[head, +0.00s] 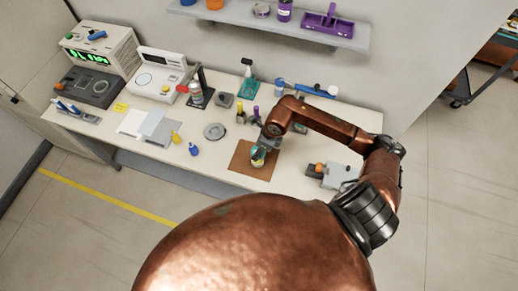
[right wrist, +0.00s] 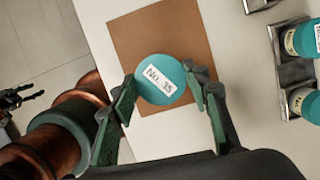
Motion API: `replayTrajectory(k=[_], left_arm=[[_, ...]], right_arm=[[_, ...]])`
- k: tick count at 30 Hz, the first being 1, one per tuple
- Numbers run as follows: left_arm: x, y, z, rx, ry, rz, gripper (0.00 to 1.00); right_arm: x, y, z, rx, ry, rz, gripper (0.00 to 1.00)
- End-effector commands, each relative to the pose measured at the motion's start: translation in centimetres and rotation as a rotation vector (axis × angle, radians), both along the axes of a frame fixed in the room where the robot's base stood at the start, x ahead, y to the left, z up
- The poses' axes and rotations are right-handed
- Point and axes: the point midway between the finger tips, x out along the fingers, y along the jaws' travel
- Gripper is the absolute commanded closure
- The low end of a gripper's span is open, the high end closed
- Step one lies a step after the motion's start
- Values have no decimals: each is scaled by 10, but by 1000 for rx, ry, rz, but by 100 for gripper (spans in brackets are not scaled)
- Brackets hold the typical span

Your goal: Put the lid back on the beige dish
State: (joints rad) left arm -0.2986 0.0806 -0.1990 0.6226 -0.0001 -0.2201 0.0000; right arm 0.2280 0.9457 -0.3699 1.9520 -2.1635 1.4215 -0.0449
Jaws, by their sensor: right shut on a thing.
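A round teal lid (right wrist: 160,79) with a white label reading "No. 35" sits between the fingers of my right gripper (right wrist: 159,84) in the right wrist view. The gripper is shut on it. In the head view my right gripper (head: 264,147) is over the brown mat, with a small teal and pale yellow container (head: 257,159) under it. From above, the lid hides whatever is directly below, so I cannot tell whether it is seated on the dish. My left gripper (right wrist: 20,97) shows at the left edge of the right wrist view, fingers apart and empty.
The brown mat (right wrist: 135,22) lies on the pale table. A metal rack (right wrist: 289,72) at the right holds beige containers with teal lids (right wrist: 307,38).

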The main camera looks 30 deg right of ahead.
Motion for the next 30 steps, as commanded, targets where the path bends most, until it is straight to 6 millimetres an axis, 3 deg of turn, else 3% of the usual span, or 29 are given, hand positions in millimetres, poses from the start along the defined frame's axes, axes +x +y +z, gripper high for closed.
replayTrajectory(k=[16,30], left_arm=[[-6,0,-26,0,9,-1,56],[-7,-1,-29,-1,10,-1,56]], right_arm=[[0,0,-42,0,1,3,81],[0,0,-44,1,1,3,81]])
